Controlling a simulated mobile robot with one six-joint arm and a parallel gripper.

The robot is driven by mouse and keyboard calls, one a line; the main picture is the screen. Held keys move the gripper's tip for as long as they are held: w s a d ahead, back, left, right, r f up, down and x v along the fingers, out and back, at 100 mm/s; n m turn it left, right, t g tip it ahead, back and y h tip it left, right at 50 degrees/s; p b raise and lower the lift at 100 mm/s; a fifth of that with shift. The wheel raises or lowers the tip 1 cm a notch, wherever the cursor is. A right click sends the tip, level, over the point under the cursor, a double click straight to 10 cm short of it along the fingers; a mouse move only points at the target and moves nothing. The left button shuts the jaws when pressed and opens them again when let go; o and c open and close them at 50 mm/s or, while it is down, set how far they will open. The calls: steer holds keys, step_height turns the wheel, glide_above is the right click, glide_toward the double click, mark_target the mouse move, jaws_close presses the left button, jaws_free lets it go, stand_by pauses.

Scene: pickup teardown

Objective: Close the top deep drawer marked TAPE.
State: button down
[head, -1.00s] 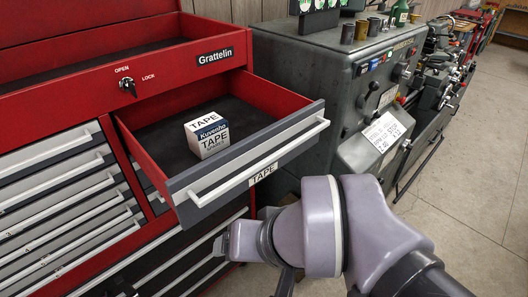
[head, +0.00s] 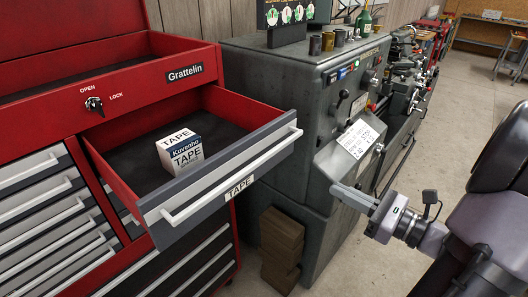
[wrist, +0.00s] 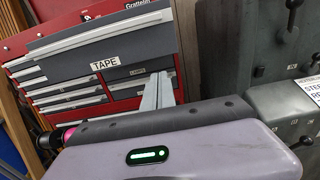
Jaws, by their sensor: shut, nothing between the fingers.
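The top deep drawer (head: 215,186) of the red cabinet stands pulled far out. Its dark grey front has a long pale handle (head: 240,171) and a TAPE label (head: 239,187). In the wrist view the drawer front (wrist: 140,47) fills the upper left, with its label (wrist: 105,64) below the handle. My gripper (head: 354,197) is shut and empty. It is in front of the drawer, to the right of its front in the head view, and apart from it. Its fingers also show in the wrist view (wrist: 157,92).
A white and blue box of tape (head: 180,150) sits inside the drawer. Closed drawers (head: 45,200) are at the left. A grey lathe (head: 285,120) stands right of the cabinet, with brown blocks (head: 281,240) at its foot. The floor (head: 455,140) to the right is clear.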

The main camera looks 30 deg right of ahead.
mark_target(222, 128)
steer(key=b+x, duration=0.3)
steer(key=x, duration=1.1)
steer(key=shift+w+a, duration=0.1)
steer(key=p+x, duration=0.2)
steer(key=x, duration=1)
steer(key=p+x, duration=0.3)
steer(key=x, duration=1)
steer(key=shift+w+a+f, duration=0.1)
steer(key=shift+w+f, duration=0.1)
steer(key=shift+w, duration=0.05)
